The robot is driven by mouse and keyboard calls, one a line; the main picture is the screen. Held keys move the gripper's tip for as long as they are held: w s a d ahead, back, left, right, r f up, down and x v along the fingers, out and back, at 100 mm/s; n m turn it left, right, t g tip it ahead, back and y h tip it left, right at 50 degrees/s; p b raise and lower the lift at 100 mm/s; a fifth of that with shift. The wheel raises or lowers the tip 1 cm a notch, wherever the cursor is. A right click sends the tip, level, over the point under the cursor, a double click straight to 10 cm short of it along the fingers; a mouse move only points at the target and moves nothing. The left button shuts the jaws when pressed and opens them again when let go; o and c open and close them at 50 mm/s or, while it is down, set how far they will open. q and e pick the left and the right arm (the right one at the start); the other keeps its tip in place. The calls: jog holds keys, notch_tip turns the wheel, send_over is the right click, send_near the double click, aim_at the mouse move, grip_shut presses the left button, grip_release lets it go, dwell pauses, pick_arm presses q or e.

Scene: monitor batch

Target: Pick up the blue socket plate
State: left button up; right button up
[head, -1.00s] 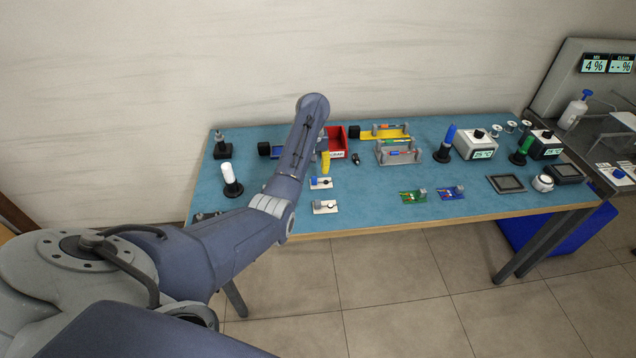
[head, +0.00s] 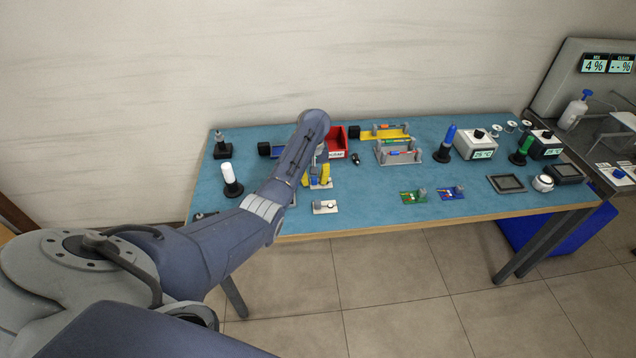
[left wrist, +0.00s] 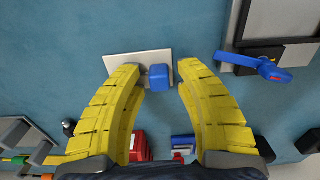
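The blue socket plate is a small white plate with a blue block on it. In the left wrist view the plate (left wrist: 120,64) lies flat on the blue table with its blue block (left wrist: 159,77) between my fingertips. In the head view the blue block (head: 314,182) shows beside my yellow fingers, which partly cover the plate. My left gripper (head: 320,174) is open, with its fingers pointing down at the plate. In the left wrist view my left gripper (left wrist: 160,72) has a gap on both sides of the block. My right gripper is not in view.
A similar white plate (head: 325,207) with a dark and grey piece lies nearer the front edge. A red bin (head: 337,142) stands behind my gripper. A white-topped black holder (head: 231,180) stands to the left. The table right of the plates is clear up to two small boards (head: 412,197).

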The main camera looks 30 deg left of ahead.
pick_arm(q)
grip_shut()
jog(key=shift+r, duration=0.15)
